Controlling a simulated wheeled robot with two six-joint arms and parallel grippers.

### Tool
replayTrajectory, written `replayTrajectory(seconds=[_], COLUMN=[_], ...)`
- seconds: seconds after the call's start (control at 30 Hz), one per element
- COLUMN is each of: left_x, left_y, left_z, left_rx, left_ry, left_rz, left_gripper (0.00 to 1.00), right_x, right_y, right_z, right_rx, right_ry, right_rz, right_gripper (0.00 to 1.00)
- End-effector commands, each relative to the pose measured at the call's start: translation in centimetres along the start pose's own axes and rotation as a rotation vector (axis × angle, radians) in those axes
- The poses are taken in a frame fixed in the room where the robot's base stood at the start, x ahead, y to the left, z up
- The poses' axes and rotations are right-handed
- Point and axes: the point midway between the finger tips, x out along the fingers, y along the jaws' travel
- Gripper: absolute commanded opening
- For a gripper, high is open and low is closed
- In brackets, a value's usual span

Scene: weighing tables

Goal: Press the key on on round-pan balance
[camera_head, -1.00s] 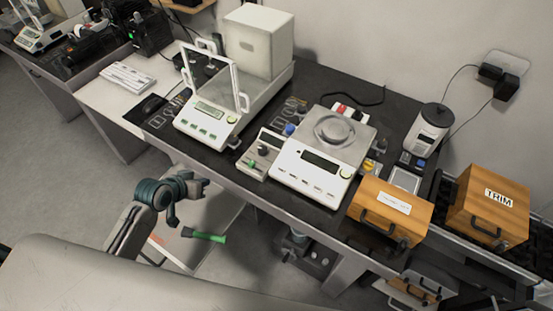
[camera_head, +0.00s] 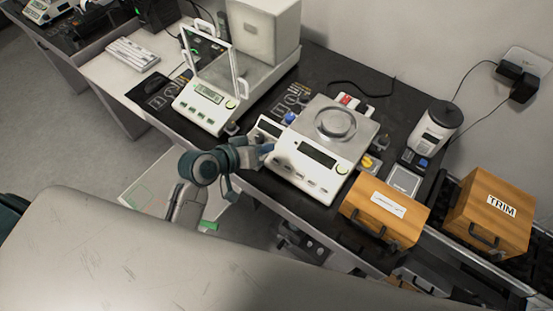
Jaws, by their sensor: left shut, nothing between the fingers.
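The round-pan balance (camera_head: 297,179) is a white unit with a dark, blank-looking display (camera_head: 317,154). It has a row of small keys along its front panel and a round metal pan (camera_head: 335,124) on top. Which key is the on key is too small to read. My left gripper (camera_head: 268,149) is shut and empty at the left front edge of this balance, left of the display. Whether it touches the casing I cannot tell. My right gripper is out of view.
A second balance (camera_head: 204,108) with a glass draft shield stands to the left.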

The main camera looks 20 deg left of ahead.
Motion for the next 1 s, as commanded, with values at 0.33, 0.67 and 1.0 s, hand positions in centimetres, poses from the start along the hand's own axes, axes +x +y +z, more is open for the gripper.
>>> replayTrajectory(seconds=[0.33, 0.67, 1.0], left_x=[2.2, 5.0, 6.1], left_y=[-1.7, -3.8, -4.4], left_z=[1.8, 3.8, 4.4], left_rx=[-0.001, -0.001, 0.0], left_ry=[0.001, 0.0, 0.0], left_rz=[0.0, -0.001, 0.0], left_gripper=[0.0, 0.0, 0.0], right_x=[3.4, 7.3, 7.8], right_y=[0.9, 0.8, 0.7], right_z=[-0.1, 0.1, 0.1], right_rx=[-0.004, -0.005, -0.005], right_ry=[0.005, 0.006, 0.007], right_rz=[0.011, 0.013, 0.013], right_gripper=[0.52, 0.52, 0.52])
